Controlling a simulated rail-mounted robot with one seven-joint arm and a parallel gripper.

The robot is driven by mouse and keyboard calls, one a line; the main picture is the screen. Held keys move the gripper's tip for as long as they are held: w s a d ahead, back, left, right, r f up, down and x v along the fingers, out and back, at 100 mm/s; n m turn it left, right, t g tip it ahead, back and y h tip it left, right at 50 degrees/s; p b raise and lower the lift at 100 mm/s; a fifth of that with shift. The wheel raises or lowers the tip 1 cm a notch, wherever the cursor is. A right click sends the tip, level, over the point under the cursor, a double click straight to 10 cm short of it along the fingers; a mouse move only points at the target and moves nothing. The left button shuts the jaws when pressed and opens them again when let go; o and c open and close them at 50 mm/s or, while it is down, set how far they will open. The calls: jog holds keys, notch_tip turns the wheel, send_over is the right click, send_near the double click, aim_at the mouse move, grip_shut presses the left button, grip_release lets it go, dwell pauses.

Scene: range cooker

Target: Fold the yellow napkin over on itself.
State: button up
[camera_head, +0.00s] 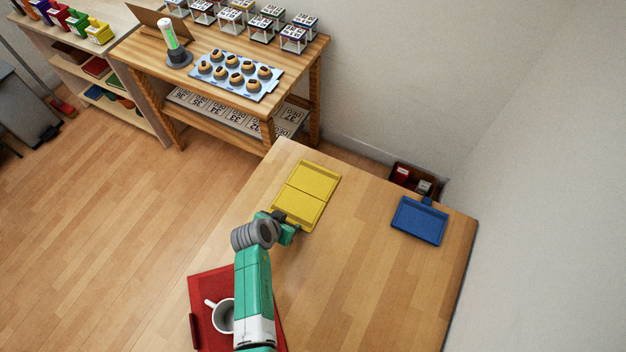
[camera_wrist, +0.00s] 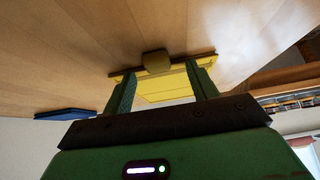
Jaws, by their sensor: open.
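The yellow napkin (camera_head: 313,181) lies flat and unfolded on the wooden table, with a crease line across its middle dividing it into two panels. My gripper (camera_head: 292,228) is at its near edge, low over the table. In the wrist view the yellow napkin (camera_wrist: 165,86) shows between and beyond the two green fingers of my open gripper (camera_wrist: 160,70). A dark strip with a tan block (camera_wrist: 157,62) runs along its near edge, close to the fingertips. Whether the fingers touch the strip or block I cannot tell.
A blue tray-like item (camera_head: 419,222) lies at the table's right. A white mug (camera_head: 222,315) stands on a red mat (camera_head: 205,284) beside my arm. The table (camera_head: 350,270) between is clear. A dark box (camera_head: 412,180) sits beyond the far edge; a side bench (camera_head: 200,100) stands behind.

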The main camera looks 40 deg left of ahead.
notch_tip(320, 180, up, 7)
jog(key=p, duration=0.6)
dwell(1.0)
